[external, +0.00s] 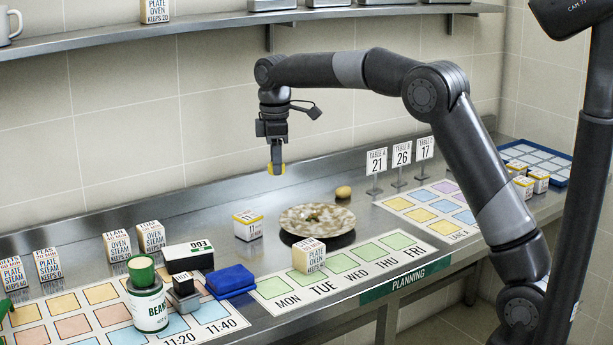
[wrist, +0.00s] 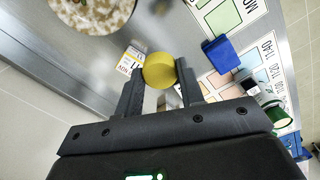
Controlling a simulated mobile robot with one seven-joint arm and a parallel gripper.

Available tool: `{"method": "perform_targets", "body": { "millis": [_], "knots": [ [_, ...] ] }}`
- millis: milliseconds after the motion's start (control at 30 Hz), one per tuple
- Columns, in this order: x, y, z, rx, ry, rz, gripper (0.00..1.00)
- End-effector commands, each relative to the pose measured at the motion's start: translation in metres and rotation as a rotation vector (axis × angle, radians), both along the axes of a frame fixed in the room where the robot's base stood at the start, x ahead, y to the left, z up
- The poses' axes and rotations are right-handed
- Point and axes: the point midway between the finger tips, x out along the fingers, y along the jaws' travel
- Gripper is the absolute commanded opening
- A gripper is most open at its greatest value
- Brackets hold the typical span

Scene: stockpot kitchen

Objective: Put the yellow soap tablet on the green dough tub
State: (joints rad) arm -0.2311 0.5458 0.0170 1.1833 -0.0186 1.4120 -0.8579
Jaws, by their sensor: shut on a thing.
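The yellow soap tablet (external: 276,169) is a round yellow disc held between the fingers of my gripper (external: 276,160), high above the counter. In the wrist view the tablet (wrist: 159,70) sits between the two fingertips (wrist: 160,76), which are shut on it. A small green tub (external: 141,269), which looks like the green dough tub, stands on a white can labelled BEANS (external: 148,306) at the front left of the counter. My gripper is well to the right of the tub and higher. The green tub (wrist: 274,115) shows partly at the right of the wrist view.
A speckled plate (external: 318,220) with something on it lies below and right of my gripper. Labelled boxes (external: 248,225), a black egg box (external: 189,257), a dark stamp-like block (external: 183,290) and a blue cloth (external: 230,280) surround the tub's right side. A shelf (external: 220,25) runs above.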

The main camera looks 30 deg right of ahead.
Motion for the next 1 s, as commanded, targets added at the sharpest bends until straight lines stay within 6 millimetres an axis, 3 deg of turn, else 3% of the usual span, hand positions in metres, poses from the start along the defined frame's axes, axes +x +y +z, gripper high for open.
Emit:
{"method": "perform_targets", "body": {
  "millis": [33, 100, 300, 400, 533, 733, 1000],
  "knots": [
    [-0.002, 0.032, 0.006, 0.001, -0.001, 0.078, 0.13],
    [-0.008, 0.069, 0.013, 0.002, -0.001, 0.181, 0.13],
    [-0.037, 0.171, 0.033, 0.003, 0.000, 0.462, 0.13],
    [-0.055, 0.212, 0.041, 0.005, 0.001, 0.580, 0.13],
    [-0.075, 0.249, 0.049, 0.007, 0.003, 0.694, 0.13],
    [-0.091, 0.277, 0.052, 0.007, 0.006, 0.775, 0.13],
    [-0.104, 0.328, 0.022, 0.006, 0.006, 0.784, 0.13]
  ]
}}
